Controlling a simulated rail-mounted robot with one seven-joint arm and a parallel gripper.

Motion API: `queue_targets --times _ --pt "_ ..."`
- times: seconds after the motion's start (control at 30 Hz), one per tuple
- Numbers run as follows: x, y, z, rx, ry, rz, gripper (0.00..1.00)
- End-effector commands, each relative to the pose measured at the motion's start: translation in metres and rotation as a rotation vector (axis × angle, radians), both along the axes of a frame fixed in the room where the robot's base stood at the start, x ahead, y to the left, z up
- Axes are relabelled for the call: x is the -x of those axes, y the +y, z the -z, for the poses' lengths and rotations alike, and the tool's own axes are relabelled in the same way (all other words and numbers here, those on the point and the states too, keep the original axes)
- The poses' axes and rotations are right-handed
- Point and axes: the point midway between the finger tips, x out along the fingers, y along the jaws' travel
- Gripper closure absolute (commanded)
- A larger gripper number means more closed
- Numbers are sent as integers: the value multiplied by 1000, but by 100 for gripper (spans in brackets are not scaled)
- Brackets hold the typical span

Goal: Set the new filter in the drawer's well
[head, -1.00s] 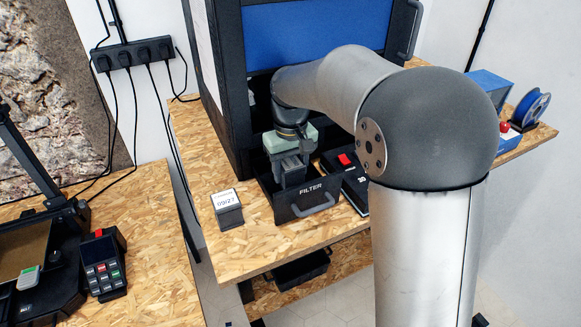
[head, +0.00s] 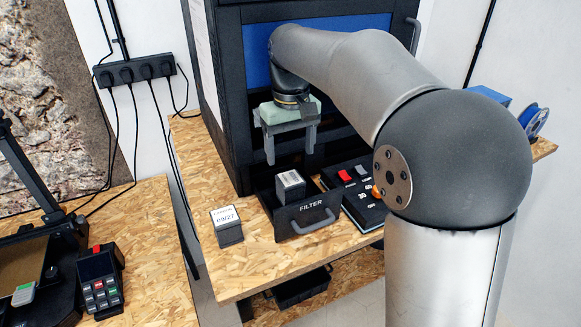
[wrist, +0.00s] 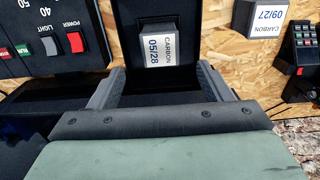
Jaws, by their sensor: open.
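A filter cartridge labelled CARBON 05/28 (head: 290,186) stands in the open black drawer marked FILTER (head: 287,229). Its label also shows in the wrist view (wrist: 160,46). Its top shows above the drawer front; its lower part is hidden, so I cannot tell how deep it sits. A second cartridge labelled CARBON 09/27 (head: 228,228) stands on the wooden bench left of the drawer. My gripper (head: 290,156) is open and empty above the drawer, fingers pointing down, apart from the cartridge. In the wrist view its fingers (wrist: 160,78) spread either side of the cartridge.
A black control panel (head: 350,205) with red and grey switches lies right of the drawer. The printer's dark body (head: 230,110) rises behind the drawer. A handset (head: 100,284) stands on the left bench. Bare bench (head: 240,270) lies in front of the drawer.

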Motion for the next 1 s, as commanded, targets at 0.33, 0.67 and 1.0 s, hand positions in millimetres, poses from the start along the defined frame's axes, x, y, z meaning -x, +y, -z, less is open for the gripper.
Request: queue_targets --times 0.33,0.67,1.0 --pt "1 -1 -18 0 1 3 28" --pt "81 -73 21 -10 -19 164 28" --pt "229 -140 117 -16 -54 396 28"
